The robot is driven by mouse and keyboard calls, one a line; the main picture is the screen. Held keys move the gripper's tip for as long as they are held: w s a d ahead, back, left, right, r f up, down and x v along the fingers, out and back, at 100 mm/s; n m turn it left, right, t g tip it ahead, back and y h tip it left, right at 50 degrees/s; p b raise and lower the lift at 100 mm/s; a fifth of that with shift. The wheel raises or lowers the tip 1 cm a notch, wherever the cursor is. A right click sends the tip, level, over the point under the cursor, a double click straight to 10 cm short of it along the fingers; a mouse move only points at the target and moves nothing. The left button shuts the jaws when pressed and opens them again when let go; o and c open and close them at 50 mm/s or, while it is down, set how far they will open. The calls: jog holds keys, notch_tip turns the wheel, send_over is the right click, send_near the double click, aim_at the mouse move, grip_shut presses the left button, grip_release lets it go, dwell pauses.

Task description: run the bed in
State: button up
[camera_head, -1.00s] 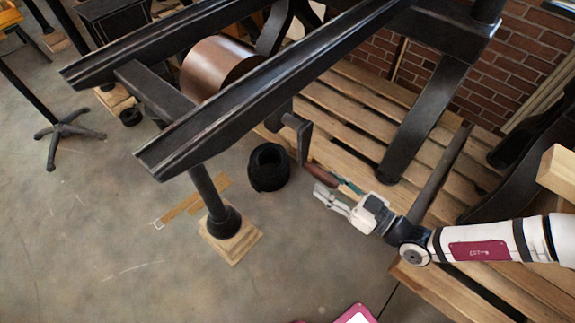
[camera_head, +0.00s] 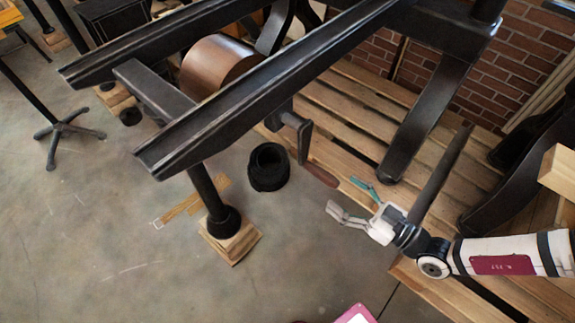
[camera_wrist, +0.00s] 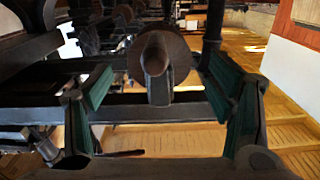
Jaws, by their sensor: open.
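The hand press shows two dark rails (camera_head: 265,105) with a brown drum (camera_head: 218,66) between them. I cannot make out the bed itself. A crank (camera_head: 303,140) hangs below the near rail. Its reddish-brown wooden grip (camera_head: 322,174) points toward my gripper (camera_head: 351,201). My gripper is open and empty, just right of and below the grip's end, apart from it. In the wrist view, the grip's round end (camera_wrist: 155,54) faces the camera, centred between the green-padded fingers of my gripper (camera_wrist: 162,92) and toward their upper part.
A black coiled roll (camera_head: 268,167) stands on the floor left of the grip. A press leg rests on a wooden block (camera_head: 232,241). A slatted wooden platform (camera_head: 345,120) and a curved dark leg (camera_head: 425,120) lie behind my gripper. Open floor (camera_head: 120,260) spreads at left.

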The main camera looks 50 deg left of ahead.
jog(key=shift+v, duration=2.3)
